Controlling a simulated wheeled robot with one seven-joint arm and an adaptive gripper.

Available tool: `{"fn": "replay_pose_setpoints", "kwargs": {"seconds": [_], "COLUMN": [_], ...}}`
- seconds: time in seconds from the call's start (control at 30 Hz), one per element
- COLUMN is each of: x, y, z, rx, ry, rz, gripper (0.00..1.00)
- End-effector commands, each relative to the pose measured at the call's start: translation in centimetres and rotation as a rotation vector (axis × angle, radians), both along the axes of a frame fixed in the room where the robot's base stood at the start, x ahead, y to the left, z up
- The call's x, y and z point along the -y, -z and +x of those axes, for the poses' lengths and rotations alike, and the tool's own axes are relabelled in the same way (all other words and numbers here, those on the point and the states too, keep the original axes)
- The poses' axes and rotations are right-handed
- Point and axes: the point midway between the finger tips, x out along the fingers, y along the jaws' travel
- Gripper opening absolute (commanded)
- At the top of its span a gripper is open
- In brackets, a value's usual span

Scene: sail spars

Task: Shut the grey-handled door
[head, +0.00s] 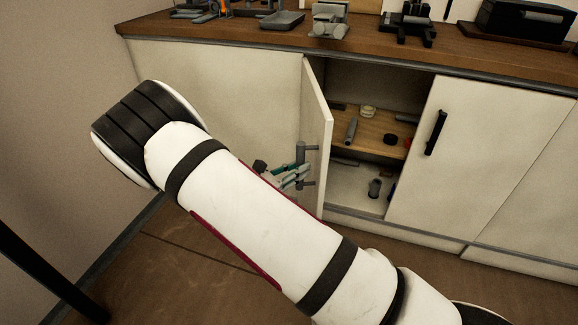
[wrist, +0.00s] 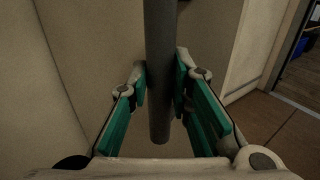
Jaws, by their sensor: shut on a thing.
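The grey-handled door (head: 317,130) is a pale cabinet door standing open, swung out from the cabinet front and seen nearly edge-on in the head view. Its grey bar handle (head: 300,152) is upright on the door's outer face. It also shows as a thick vertical bar in the wrist view (wrist: 160,60). My gripper (head: 291,176) has green-padded fingers and is shut on the handle, with pads on both sides of the bar in the wrist view. My arm hides part of the gripper and the door's lower area in the head view.
The open compartment has a wooden shelf (head: 368,133) with several small items, and more on its floor. A door with a black handle (head: 435,132) is closed at the right. The wooden countertop (head: 365,48) carries tools and boxes. A wall stands at the left.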

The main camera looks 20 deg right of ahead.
Motion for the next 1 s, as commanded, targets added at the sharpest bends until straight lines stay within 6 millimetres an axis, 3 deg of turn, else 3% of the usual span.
{"fn": "replay_pose_setpoints", "kwargs": {"seconds": [0.53,1.0], "x": [5.2,6.0], "y": [-0.2,0.0], "z": [-1.7,-2.0], "rx": [-0.001,0.0], "ry": [0.001,0.005], "rz": [-0.003,-0.002], "gripper": [0.0,0.0]}}
